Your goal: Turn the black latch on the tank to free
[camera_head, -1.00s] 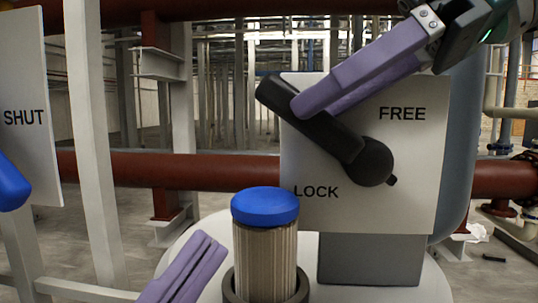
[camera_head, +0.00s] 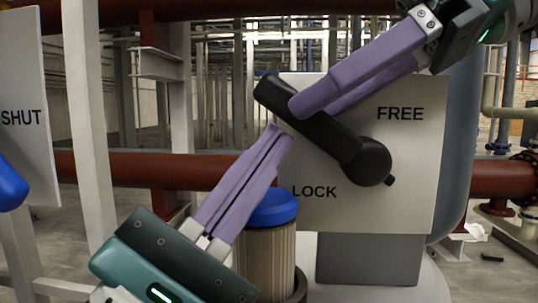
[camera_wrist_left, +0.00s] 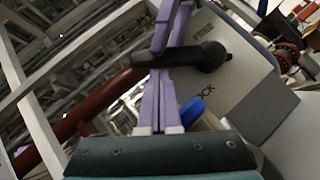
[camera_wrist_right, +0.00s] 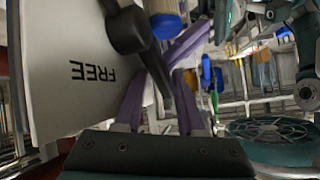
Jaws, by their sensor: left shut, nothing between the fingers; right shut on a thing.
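The black latch (camera_head: 332,137) is on a pale panel (camera_head: 415,175) marked FREE at upper right and LOCK at lower left. Its handle points up-left from the round pivot at right. My right gripper (camera_head: 303,104) reaches in from the upper right, its fingers shut on the handle near its outer end; the latch also shows in the right wrist view (camera_wrist_right: 160,70). My left gripper (camera_head: 281,134) is shut and empty, its fingertips close below the handle. In the left wrist view the latch (camera_wrist_left: 195,57) crosses near those fingertips; I cannot tell whether they touch.
A blue-capped ribbed cylinder (camera_head: 263,255) stands below the panel, partly behind my left fingers. A sign marked SHUT (camera_head: 25,100) and a blue handle (camera_head: 10,185) are at the left edge. A red-brown pipe (camera_head: 150,170) runs behind.

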